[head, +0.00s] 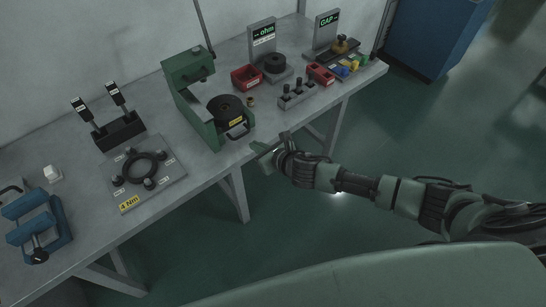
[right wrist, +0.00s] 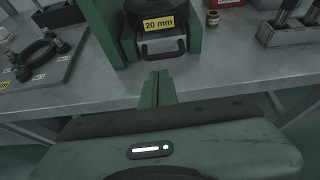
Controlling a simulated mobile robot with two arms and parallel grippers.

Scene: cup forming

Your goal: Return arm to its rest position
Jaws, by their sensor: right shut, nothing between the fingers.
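My right arm comes in from the right in the head view. Its gripper (head: 268,150) is at the table's front edge, just in front of the green press (head: 196,100). In the right wrist view the two fingers of the gripper (right wrist: 158,84) are together with nothing between them. They point toward the press's drawer handle (right wrist: 168,47) under the yellow "20 mm" label (right wrist: 160,24), apart from it. My left gripper is in neither view.
The grey workbench (head: 195,165) holds a ring fixture plate (head: 150,190), a blue vise (head: 38,228), red bins (head: 245,77), a peg block (head: 296,95) and "ohm" and "GAP" stations. A blue cabinet (head: 430,35) stands behind. Floor in front of the bench is clear.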

